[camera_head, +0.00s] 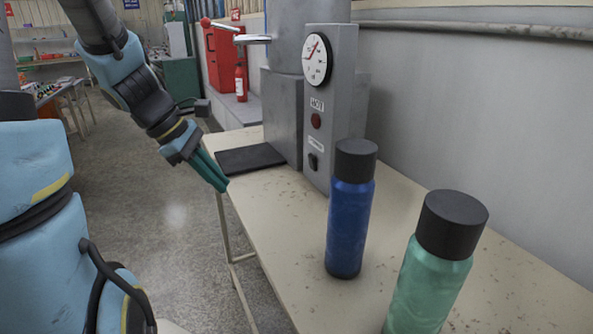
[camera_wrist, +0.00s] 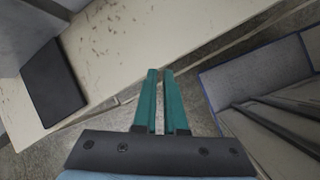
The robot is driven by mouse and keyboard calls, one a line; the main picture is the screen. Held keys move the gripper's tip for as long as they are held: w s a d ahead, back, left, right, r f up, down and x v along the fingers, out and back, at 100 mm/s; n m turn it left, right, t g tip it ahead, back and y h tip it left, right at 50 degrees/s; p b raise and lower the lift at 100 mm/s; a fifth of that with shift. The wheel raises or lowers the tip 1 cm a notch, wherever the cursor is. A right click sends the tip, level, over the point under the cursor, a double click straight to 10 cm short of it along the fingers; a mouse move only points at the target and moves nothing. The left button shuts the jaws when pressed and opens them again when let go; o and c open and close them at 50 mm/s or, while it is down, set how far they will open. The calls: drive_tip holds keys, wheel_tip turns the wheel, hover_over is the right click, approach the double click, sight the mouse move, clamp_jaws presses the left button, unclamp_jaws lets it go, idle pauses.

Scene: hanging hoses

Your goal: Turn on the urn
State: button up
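The urn (camera_head: 308,35) is a grey metal cylinder on the table, with a tall front panel (camera_head: 340,75). The panel carries a round white dial gauge (camera_head: 317,60) with a red needle, a "HOT" label, a dull dark-red lamp (camera_head: 316,121) and a black switch (camera_head: 313,162) near the bottom. The switch's position is too small to tell. My gripper (camera_head: 222,187) is left of the urn at the table's left edge, apart from the panel. In the wrist view its teal fingers (camera_wrist: 160,72) are empty, with a narrow gap between them.
A blue bottle (camera_head: 350,225) and a green bottle (camera_head: 430,285), both black-capped, stand upright in front of the urn. A dark flat mat (camera_head: 250,159) lies left of the panel; it also shows in the wrist view (camera_wrist: 52,82). A wall closes the right side.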

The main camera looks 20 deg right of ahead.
drive_tip(key=w+d+n+h+b, duration=0.1)
drive_tip(key=w+d+n, duration=0.1)
drive_tip(key=w+d+r+n+h+b, duration=0.1)
drive_tip(key=w+d+n+h, duration=0.1)
drive_tip(key=d, duration=0.1)
drive_tip(key=w+d+r+n+t+h+b, duration=0.1)
drive_tip(key=w+d+n+h, duration=0.1)
drive_tip(key=n, duration=0.1)
drive_tip(key=shift+d+r, duration=0.25)
drive_tip(key=shift+d, duration=0.05)
clamp_jaws()
drive_tip(key=shift+w+d+r, duration=0.15)
drive_tip(key=shift+r, duration=0.15)
approach(310, 160)
wheel_tip(310, 160, down, 4)
drive_tip(key=d, duration=0.1)
drive_tip(key=d+p, duration=0.1)
drive_tip(key=d, duration=0.1)
drive_tip(key=shift+d+r+p, duration=0.25)
drive_tip(key=shift+r+p, duration=0.05)
drive_tip(key=shift+p, duration=0.05)
drive_tip(key=shift+d, duration=0.6)
drive_tip(key=shift+p, duration=0.3)
